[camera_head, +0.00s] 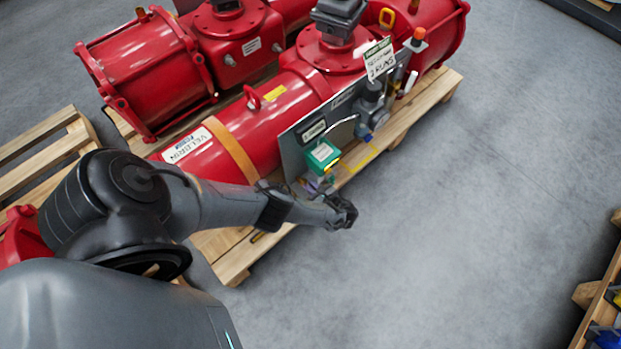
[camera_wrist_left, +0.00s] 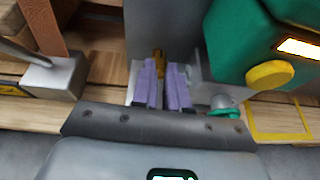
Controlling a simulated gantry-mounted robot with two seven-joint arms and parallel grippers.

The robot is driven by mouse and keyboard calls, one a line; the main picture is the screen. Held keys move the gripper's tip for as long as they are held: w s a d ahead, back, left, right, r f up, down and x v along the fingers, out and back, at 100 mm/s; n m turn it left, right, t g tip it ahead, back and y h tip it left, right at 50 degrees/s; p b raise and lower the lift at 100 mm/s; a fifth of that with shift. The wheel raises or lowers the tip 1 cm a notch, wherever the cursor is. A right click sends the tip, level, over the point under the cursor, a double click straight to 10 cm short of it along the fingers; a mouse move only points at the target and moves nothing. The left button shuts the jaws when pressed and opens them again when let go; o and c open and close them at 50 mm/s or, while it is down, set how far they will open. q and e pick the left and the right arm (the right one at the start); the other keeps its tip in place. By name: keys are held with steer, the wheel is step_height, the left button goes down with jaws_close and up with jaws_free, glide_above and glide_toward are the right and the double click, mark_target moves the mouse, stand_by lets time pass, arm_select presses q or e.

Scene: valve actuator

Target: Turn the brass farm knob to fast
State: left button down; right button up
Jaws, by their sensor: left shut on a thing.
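A brass-coloured knob (camera_wrist_left: 158,62) shows in the left wrist view between and just beyond the purple fingertips of my left gripper (camera_wrist_left: 164,84). The fingers are close together and shut on it. Most of the knob is hidden by the fingers, and I cannot read its setting or any fast mark. In the head view my left gripper (camera_head: 316,186) is beside the red actuator's grey panel (camera_head: 293,150), just below the green box (camera_head: 322,157). The knob itself is too small to make out there. My right gripper is not in view.
The green box (camera_wrist_left: 258,38) with a round yellow knob (camera_wrist_left: 270,75) is close on the right in the wrist view. A grey metal block (camera_wrist_left: 52,78) with a tube is on the left. Red actuators (camera_head: 235,130) lie on wooden pallets (camera_head: 235,262). Open floor lies to the right.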

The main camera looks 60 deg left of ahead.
arm_select(q)
steer(key=shift+a+f, duration=0.1)
steer(key=b, duration=0.1)
steer(key=n+g+b, duration=0.2)
steer(key=shift+w+a+f+h, duration=0.1)
steer(key=shift+w+f+h, duration=0.15)
steer(key=shift+w+h, duration=0.15)
steer(key=shift+r+n+g+b, duration=0.2)
steer(key=shift+n+g+b, duration=0.1)
steer(key=shift+n+g, duration=0.25)
steer(key=c, duration=1.2)
jaws_free()
steer(key=shift+a, duration=0.1)
steer(key=shift+o, duration=0.3)
steer(key=shift+s, duration=0.3)
steer(key=shift+w, duration=0.15)
